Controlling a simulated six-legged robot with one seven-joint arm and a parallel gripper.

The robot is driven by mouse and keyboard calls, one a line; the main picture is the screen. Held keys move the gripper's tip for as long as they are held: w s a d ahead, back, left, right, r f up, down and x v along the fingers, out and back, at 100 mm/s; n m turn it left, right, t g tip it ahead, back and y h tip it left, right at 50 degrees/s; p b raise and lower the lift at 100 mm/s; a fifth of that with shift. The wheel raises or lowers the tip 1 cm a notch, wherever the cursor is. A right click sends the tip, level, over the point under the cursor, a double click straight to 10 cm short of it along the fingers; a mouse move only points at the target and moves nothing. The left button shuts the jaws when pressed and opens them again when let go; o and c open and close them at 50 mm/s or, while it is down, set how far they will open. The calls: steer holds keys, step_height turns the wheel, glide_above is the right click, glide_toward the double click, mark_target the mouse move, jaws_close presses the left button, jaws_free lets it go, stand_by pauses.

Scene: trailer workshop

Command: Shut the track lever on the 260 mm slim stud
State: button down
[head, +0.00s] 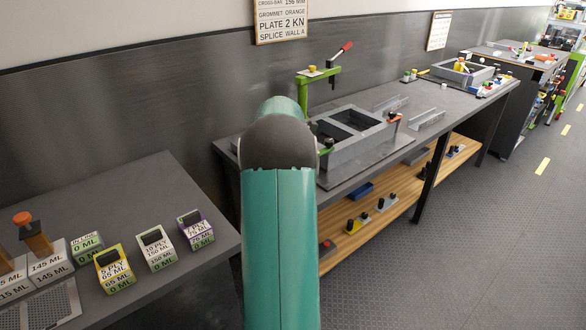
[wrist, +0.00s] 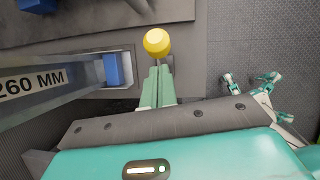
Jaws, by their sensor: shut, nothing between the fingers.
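In the wrist view, a grey metal stud labelled "260 MM" (wrist: 35,85) comes in from the left edge. A blue block (wrist: 112,69) sits near its right end. A yellow ball knob (wrist: 156,42) shows just beyond the fingertips of my gripper (wrist: 157,72); I cannot tell whether they touch. What the knob is mounted on is hidden, so I cannot tell whether it is the track lever. My gripper's pale green fingers are together, with nothing between them. In the head view my arm hides my gripper and part of the bench.
In the head view, a grey bench (head: 362,182) carries a grey box fixture (head: 345,158) and a green stand with a red-handled lever (head: 345,48). A wooden shelf (head: 385,232) lies below. A nearer table (head: 140,192) holds labelled blocks. The floor at right (head: 505,235) is clear.

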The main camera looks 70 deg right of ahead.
steer(key=shift+s+d+y, duration=0.2)
steer(key=shift+s+d, duration=0.1)
steer(key=shift+d, duration=0.25)
steer(key=shift+s+d+y, duration=0.2)
steer(key=shift+s+d, duration=0.1)
steer(key=shift+d, duration=0.2)
steer(key=shift+s+d, duration=0.15)
steer(key=shift+r, duration=0.15)
